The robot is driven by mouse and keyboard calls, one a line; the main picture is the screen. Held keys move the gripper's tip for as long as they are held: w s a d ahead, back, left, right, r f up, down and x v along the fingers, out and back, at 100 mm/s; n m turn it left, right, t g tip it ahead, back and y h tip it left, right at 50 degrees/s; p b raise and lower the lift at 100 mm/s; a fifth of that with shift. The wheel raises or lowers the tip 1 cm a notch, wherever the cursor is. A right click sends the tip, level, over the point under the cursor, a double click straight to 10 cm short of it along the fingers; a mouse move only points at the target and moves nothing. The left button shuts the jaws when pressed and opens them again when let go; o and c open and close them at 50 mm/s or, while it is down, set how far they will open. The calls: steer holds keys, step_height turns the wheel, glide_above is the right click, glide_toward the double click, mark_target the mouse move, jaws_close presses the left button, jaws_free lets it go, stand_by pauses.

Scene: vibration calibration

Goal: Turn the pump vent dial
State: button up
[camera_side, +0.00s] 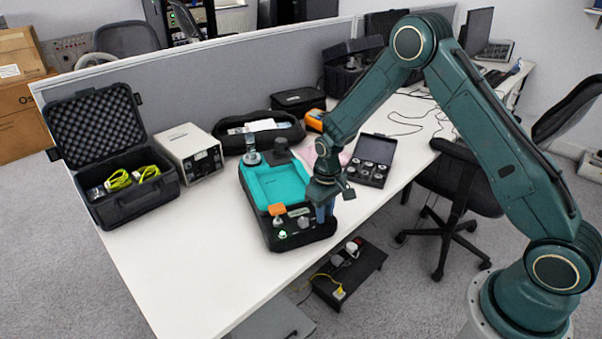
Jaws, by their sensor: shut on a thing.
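The pump (276,190) is a black unit with a teal top, lying on the white table. Its front panel has small knobs (303,221), an orange part (276,209) and a lit green button (282,234). Which way the dial points cannot be seen.
An open black case (118,190) with yellow cables and a beige box (193,152) stand left. An open case of round weights (370,171) lies close right of my gripper. A grey partition (225,75) runs behind. The table's front left is clear.

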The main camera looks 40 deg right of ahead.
steer(key=m, duration=1.3)
steer(key=shift+m, duration=0.4)
steer(key=o, duration=1)
step_height(320, 180, up, 14)
steer(key=shift+f, duration=0.1)
stand_by(0.3)
